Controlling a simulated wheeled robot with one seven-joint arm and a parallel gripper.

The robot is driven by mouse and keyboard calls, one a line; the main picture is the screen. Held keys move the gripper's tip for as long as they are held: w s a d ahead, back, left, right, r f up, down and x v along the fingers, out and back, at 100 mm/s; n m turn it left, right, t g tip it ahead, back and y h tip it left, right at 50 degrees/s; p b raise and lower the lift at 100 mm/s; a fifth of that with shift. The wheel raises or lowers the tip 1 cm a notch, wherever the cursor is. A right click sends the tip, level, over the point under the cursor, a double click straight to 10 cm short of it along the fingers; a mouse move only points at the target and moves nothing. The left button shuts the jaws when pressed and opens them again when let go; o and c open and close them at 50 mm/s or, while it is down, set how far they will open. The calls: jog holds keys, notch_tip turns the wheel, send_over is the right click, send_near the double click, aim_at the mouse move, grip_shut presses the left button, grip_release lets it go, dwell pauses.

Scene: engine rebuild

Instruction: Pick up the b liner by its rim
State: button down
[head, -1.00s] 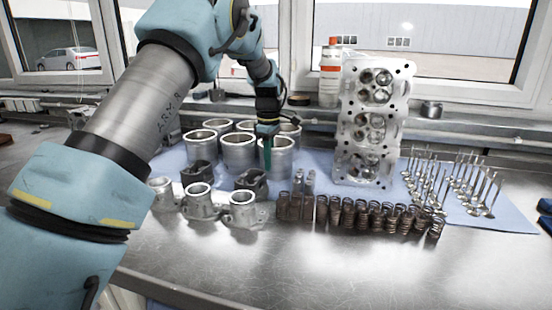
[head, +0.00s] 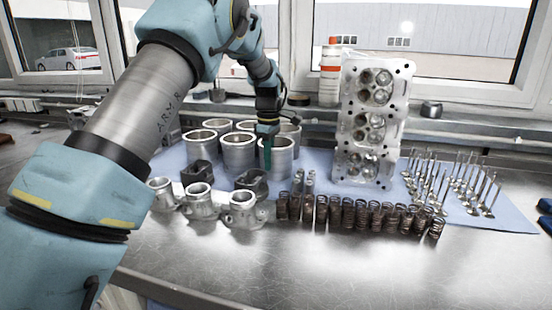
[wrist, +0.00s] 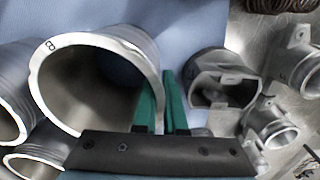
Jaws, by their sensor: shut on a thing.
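The b liner (wrist: 100,42), a grey metal cylinder with a letter B on its rim, is large in the wrist view. In the head view this liner (head: 281,160) stands upright at the front right of the liner group. My gripper (wrist: 167,82) has green fingers, one inside the bore and one outside, shut on the liner's wall at the rim. In the head view my gripper (head: 267,155) reaches down to the rim from above. The liner appears to rest on the blue mat (head: 510,212); its base is partly hidden.
Other liners (head: 237,155) stand close at the left and behind. Dark piston parts (head: 250,182) and light housings (head: 242,212) stand in front. Springs (head: 362,214), a cylinder head (head: 350,125) and valves (head: 465,188) are to the right. The front bench is clear.

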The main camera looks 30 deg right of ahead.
dwell(0.4)
notch_tip(320, 180, up, 10)
jog(key=shift+f+b, duration=0.1)
jog(key=shift+b, duration=0.8)
notch_tip(320, 180, up, 11)
jog(key=p, duration=1)
jog(key=shift+p, duration=0.35)
